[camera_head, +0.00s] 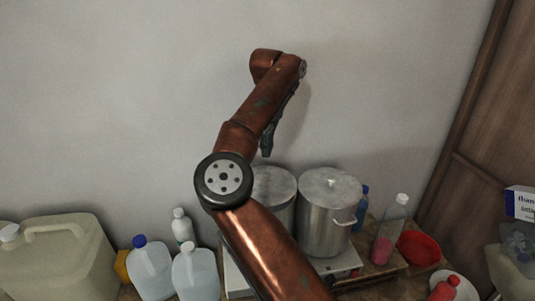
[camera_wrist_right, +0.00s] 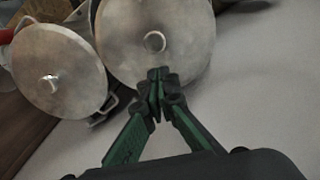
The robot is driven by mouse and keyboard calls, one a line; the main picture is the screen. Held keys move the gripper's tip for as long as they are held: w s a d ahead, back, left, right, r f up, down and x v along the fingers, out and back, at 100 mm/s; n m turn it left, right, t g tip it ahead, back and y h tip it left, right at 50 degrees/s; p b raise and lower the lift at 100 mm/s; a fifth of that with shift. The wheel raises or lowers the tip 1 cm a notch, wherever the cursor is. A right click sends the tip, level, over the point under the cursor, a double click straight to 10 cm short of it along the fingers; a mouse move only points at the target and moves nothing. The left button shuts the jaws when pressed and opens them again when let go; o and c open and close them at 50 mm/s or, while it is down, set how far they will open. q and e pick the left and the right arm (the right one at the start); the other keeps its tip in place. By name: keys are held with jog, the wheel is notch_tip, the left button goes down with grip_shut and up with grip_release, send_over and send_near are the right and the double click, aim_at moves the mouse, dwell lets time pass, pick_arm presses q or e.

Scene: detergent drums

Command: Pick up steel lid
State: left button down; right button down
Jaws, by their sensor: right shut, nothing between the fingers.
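Two steel pots with round steel lids stand side by side in the head view. The left lid (camera_head: 274,184) is partly hidden behind my right arm; the right lid (camera_head: 330,185) shows whole, with a small knob. My right gripper (camera_head: 266,153) points down above and behind the left pot, against the wall. In the right wrist view, one lid (camera_wrist_right: 181,30) with a ring-like knob lies just beyond my shut, empty fingertips (camera_wrist_right: 158,76). The other lid (camera_wrist_right: 62,62) is at the left. Contact between fingers and lid cannot be told. My left gripper is out of view.
The pots stand on a white hotplate (camera_head: 345,262). Several jugs and bottles, including a blue-capped jug (camera_head: 151,270), stand at the left. A clear bottle (camera_head: 390,230) and a red bowl (camera_head: 419,248) are at the right. The wall (camera_head: 130,100) is close behind.

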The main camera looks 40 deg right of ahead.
aim_at(267, 170)
notch_tip(267, 170, down, 8)
jog(key=shift+f+p, duration=0.1)
jog(key=shift+p, duration=0.25)
